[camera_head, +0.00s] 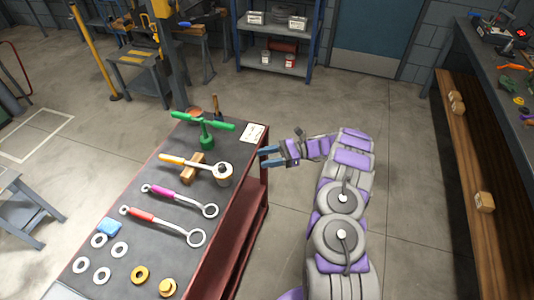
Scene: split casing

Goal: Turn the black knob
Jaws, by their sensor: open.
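My gripper (268,157) is at the right edge of the red workbench (247,205), its two blue-grey fingers apart, pointing left, with nothing seen between them. I cannot make out a black knob for certain in this view. A green T-shaped handle (205,127) stands upright on the bench top, left of and beyond my gripper.
A magenta-handled wrench (165,193), a red-handled wrench (145,215), several rings and a blue item (109,227) lie on the bench. A white card (254,133) is at its far right corner. A shelf (276,62) stands behind. A long workbench (490,175) is at right.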

